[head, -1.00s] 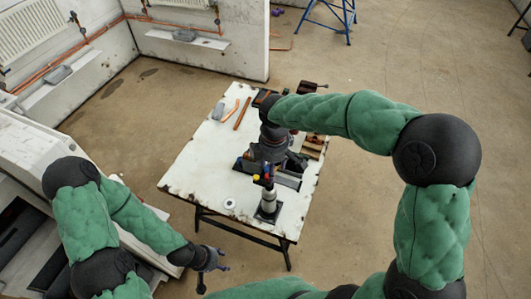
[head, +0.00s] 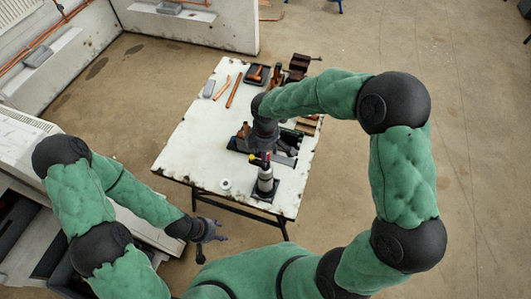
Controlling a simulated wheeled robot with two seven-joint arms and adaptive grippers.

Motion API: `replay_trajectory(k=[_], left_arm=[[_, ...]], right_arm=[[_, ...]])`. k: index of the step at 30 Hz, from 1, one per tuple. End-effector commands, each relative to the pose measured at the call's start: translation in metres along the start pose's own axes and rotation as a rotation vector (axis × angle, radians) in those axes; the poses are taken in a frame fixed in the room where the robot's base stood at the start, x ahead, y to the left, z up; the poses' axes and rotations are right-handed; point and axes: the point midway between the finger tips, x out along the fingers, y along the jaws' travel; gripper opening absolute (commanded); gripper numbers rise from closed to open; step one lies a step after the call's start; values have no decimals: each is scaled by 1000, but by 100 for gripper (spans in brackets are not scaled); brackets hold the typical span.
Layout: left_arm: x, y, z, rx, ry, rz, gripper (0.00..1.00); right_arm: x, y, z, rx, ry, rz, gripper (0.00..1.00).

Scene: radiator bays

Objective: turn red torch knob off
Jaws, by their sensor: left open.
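The torch (head: 265,181) stands upright on a dark base near the front of the white table (head: 195,150). A small red knob (head: 267,156) with a yellow part beside it shows at its top, just below my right wrist in the picture. My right arm reaches over the table from the right. The dark end of my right gripper (head: 262,146) points down beside the torch top; its fingertips are hidden or too small to tell, as is any contact with the knob. My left gripper (head: 211,241) is open and empty, off the table's front left edge.
A white roll (head: 225,185) stands left of the torch. A dark tool tote (head: 283,153) lies behind it. Copper pipes (head: 234,91), a black tray (head: 256,75) and a vise (head: 299,65) are at the back. The table's left side is clear.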

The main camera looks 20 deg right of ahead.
Motion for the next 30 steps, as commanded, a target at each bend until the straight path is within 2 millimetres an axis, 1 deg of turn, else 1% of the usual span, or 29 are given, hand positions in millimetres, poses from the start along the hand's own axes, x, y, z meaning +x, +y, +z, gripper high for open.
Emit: replay_trajectory(k=[4, 11, 12, 14, 15, 17, 18, 25, 30], left_arm=[[0, 0, 0, 0, 0, 0, 51], [0, 0, 0, 0, 0, 0, 51], [0, 0, 0, 0, 0, 0, 51], [0, 0, 0, 0, 0, 0, 51], [0, 0, 0, 0, 0, 0, 51], [0, 0, 0, 0, 0, 0, 51], [0, 0, 0, 0, 0, 0, 51], [1, 0, 0, 0, 0, 0, 51], [4, -2, 0, 0, 0, 0, 51]], right_arm=[[6, 0, 0, 1, 1, 0, 55], [6, 0, 0, 0, 1, 0, 55], [6, 0, 0, 0, 1, 0, 50], [6, 0, 0, 0, 1, 0, 33], [6, 0, 0, 0, 1, 0, 21], [6, 0, 0, 0, 1, 0, 4], [6, 0, 0, 0, 1, 0, 0], [7, 0, 0, 8, 1, 0, 0], [7, 0, 0, 54, 0, 0, 0]])
